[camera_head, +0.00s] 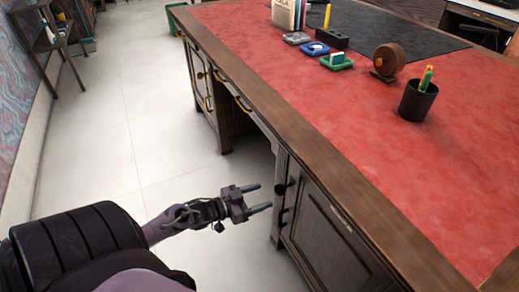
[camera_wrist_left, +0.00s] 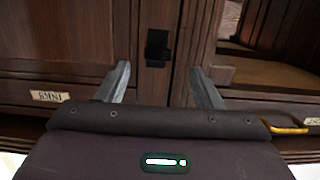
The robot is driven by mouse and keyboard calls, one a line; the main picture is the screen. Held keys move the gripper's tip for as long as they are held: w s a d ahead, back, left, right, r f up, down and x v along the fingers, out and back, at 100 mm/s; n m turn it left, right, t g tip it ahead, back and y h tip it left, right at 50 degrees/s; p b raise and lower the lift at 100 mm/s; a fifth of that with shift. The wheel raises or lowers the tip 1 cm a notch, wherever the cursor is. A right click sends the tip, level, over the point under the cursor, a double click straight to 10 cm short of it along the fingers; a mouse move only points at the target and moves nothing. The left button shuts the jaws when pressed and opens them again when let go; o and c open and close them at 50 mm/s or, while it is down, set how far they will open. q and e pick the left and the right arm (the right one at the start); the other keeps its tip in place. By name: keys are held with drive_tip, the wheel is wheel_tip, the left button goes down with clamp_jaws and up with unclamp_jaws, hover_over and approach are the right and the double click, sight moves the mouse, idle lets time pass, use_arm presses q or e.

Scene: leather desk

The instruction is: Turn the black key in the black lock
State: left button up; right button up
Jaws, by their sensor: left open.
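A small black piece (camera_head: 281,188), which looks like the black key in the black lock, sticks out from the desk's cabinet front. It also shows in the left wrist view as a dark block (camera_wrist_left: 157,46) on the wooden upright; I cannot tell key and lock apart there. My left gripper (camera_head: 264,196) is open and empty, its fingers pointing at the cabinet front, just short of the black piece. In the left wrist view its two fingers (camera_wrist_left: 164,84) stand on either side of the black piece's line, apart from it. My right gripper is not in view.
The wooden desk (camera_head: 330,155) with a red leather top fills the right side. A pen cup (camera_head: 417,101), a round wooden object (camera_head: 388,61) and small boxes stand on it. A brass handle (camera_wrist_left: 285,129) shows in the left wrist view. The floor (camera_head: 150,110) left of the desk is clear.

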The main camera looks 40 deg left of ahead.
sight(278, 189)
use_arm(q)
drive_tip(key=shift+w+d+r, duration=0.1)
drive_tip(key=shift+w+r, duration=0.1)
drive_tip(key=shift+w, duration=0.1)
drive_tip(key=b+x, duration=0.1)
drive_tip(key=x, duration=0.4)
drive_tip(key=shift+w+d, duration=0.25)
drive_tip(key=shift+d, duration=0.05)
drive_tip(key=shift+b+x, duration=0.35)
drive_tip(key=shift+x, duration=0.4)
drive_tip(key=shift+r, duration=0.1)
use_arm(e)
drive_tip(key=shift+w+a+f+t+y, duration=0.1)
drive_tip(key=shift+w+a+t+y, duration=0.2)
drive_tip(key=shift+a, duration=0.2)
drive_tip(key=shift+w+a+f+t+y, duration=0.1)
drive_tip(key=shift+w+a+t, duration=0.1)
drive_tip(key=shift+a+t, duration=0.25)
use_arm(q)
drive_tip(key=shift+c, duration=0.3)
